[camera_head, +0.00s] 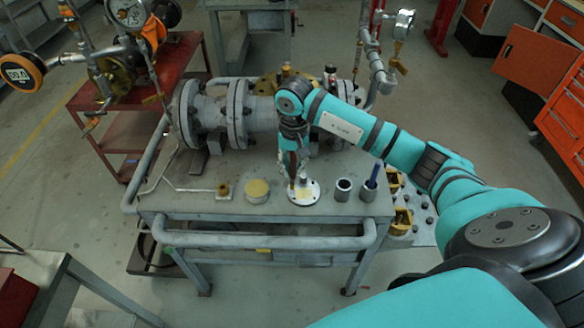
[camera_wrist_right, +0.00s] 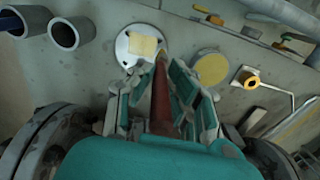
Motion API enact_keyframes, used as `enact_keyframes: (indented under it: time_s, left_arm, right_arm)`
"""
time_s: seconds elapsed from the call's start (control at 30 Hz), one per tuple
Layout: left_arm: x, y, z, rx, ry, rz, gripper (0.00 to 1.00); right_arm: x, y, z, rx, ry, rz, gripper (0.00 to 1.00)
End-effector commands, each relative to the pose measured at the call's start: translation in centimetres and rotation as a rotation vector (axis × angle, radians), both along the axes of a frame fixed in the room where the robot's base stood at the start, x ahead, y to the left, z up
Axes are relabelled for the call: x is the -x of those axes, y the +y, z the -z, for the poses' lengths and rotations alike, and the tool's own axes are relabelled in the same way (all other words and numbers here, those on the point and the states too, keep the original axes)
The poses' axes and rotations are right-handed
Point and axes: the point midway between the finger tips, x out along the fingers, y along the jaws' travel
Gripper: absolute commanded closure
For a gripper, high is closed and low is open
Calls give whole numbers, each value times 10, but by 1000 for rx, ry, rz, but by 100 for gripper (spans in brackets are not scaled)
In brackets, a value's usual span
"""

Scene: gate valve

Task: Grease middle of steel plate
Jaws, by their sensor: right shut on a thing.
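The steel plate (camera_head: 305,196) is a light round disc lying flat on the workbench near its front edge. It also shows in the right wrist view (camera_wrist_right: 124,50), with a pale yellow square patch (camera_wrist_right: 144,44) near its middle. My right gripper (camera_head: 293,170) points down over the plate and is shut on a reddish-brown brush-like tool (camera_wrist_right: 161,100). The tool's tip appears at the plate's edge in the wrist view; I cannot tell whether it touches. A round tin with a yellow top (camera_head: 257,188) stands left of the plate. My left gripper is out of view.
Right of the plate stand a grey hollow cylinder (camera_head: 343,190) and another cylinder with a blue item (camera_head: 371,184). A small brass part (camera_head: 223,191) lies left of the tin. A large flanged valve body (camera_head: 213,118) fills the bench's rear. A red cart (camera_head: 188,55) stands behind left.

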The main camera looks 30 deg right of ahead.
Motion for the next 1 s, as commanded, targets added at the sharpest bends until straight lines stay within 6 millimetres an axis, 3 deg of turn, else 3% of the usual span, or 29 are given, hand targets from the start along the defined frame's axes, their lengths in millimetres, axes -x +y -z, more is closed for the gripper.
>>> enact_keyframes:
  time_s: [0.5, 1.0]
  left_arm:
    - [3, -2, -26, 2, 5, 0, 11]
    - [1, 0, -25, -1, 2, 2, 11]
  right_arm:
    - [4, -1, -46, 2, -1, 19, 100]
    - [4, -1, -47, 1, -1, 20, 100]
